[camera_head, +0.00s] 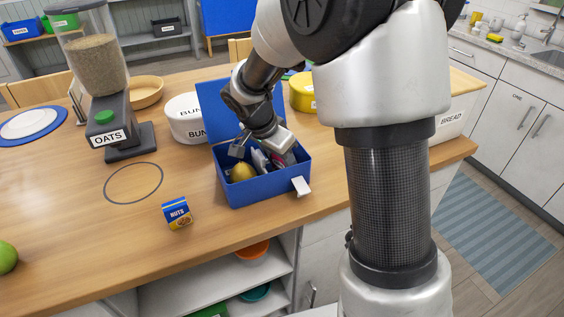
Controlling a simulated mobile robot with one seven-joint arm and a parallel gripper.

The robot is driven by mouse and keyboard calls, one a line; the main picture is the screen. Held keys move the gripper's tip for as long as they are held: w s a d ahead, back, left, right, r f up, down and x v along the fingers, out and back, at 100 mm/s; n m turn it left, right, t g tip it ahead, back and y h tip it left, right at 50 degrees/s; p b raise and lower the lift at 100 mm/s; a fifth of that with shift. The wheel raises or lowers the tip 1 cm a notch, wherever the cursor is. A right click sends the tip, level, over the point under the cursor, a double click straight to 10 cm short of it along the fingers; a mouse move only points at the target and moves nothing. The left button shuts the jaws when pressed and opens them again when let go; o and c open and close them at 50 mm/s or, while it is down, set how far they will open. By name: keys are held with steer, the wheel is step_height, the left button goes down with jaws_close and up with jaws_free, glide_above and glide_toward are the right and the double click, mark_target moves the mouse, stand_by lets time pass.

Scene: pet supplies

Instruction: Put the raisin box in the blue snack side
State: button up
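The blue snack box (262,193) stands open on the wooden table, with its lid raised at the back. A round yellow item (242,172) lies in its left part. Pale and reddish-purple items (284,158) show at the right part, partly hidden by my gripper. My gripper (256,154) reaches down over the box. Its fingertips are small and partly hidden, so I cannot tell whether it is open, shut or holding something. I cannot make out a box labelled as raisins. A small blue and yellow box labelled NUTS (177,213) stands on the table in front.
An OATS dispenser (107,120) and a white round BUNS container (186,118) stand behind and left. A yellow tin (302,92) is behind the snack box. A thin dark ring (133,164) marks the table. A green apple (7,257) is far left. The front left table is mostly clear.

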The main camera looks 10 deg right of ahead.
steer(key=shift+r+p, duration=0.2)
steer(key=shift+p, duration=0.1)
steer(key=p+v, duration=0.1)
steer(key=v, duration=1.1)
steer(key=s+d+r+n+t+y, duration=0.1)
steer(key=s+n, duration=0.4)
steer(key=s, duration=0.5)
steer(key=s+d+r+n+t+y, duration=0.2)
steer(key=s+r+n, duration=0.3)
steer(key=s, duration=0.6)
steer(key=shift+d+n+y, duration=0.3)
steer(key=shift+n+y, duration=0.1)
steer(key=shift+n, duration=0.3)
steer(key=shift+r, duration=0.15)
